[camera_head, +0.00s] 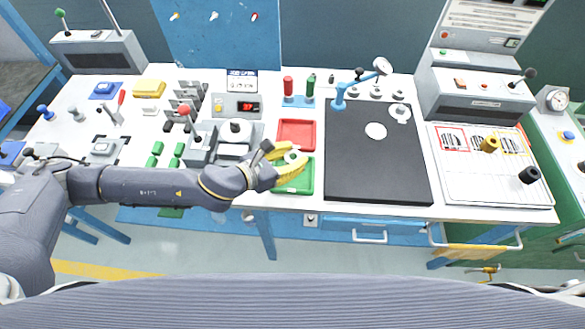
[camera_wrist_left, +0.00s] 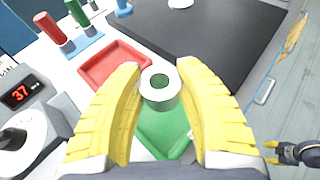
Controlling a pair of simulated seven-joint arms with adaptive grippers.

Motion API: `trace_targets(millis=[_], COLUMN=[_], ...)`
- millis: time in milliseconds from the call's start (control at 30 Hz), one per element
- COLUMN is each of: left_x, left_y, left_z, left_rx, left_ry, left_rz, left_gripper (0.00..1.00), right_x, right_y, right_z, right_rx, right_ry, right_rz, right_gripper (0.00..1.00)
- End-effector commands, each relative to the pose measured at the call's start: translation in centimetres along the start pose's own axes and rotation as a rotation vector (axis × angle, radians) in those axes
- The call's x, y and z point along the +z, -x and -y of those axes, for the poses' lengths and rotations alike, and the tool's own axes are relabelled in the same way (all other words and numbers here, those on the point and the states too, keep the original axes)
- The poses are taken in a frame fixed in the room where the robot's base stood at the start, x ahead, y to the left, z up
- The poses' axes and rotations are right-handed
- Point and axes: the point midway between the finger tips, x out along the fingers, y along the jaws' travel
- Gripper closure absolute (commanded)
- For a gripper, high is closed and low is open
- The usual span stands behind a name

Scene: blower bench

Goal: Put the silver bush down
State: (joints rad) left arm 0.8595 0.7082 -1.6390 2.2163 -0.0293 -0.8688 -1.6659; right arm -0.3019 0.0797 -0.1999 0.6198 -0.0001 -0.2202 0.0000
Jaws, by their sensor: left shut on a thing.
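The silver bush (camera_wrist_left: 160,88), a short ring with a dark bore, is between the yellow fingers of my left gripper (camera_wrist_left: 158,95). In the head view, the left gripper (camera_head: 290,160) is shut on the bush (camera_head: 294,157) over the green tray (camera_head: 294,188). The wrist view shows the green tray (camera_wrist_left: 163,132) behind and below the bush, which seems held above it. The exact gap is unclear. My right gripper (camera_wrist_left: 268,152) shows at the right of the wrist view, its yellow fingers apart and empty, away from the bench top.
The red tray (camera_head: 296,134) lies just beyond the green one. A black mat (camera_head: 375,175) is to the right, with a blue-based gauge stand (camera_head: 339,100) at its far edge. A gauge box with a red display (camera_head: 246,106) stands to the left.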

Motion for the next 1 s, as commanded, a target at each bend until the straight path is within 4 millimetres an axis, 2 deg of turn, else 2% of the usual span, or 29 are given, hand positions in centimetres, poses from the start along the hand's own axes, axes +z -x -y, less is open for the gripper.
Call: trace_targets(millis=[100,333,633,1000], left_x=[-1.1,-2.1,-5.2,-5.6], left_y=[-0.5,-0.9,-2.2,-2.4], left_z=[0.0,0.0,0.0,0.0], left_rx=[0.001,0.001,0.001,0.000], left_ry=[0.000,0.000,0.001,-0.001], left_rz=[0.001,0.001,0.000,0.002], left_gripper=[1.00,1.00,1.00,1.00], right_x=[0.0,-0.1,-0.2,-0.2], right_y=[0.0,0.0,0.0,0.0], right_z=[0.0,0.0,-0.1,-0.1], right_rx=[0.000,0.000,0.001,0.001], right_ry=[0.000,0.000,0.000,0.000], right_rz=[0.000,-0.001,-0.002,-0.002], right_gripper=[0.54,0.54,0.54,0.54])
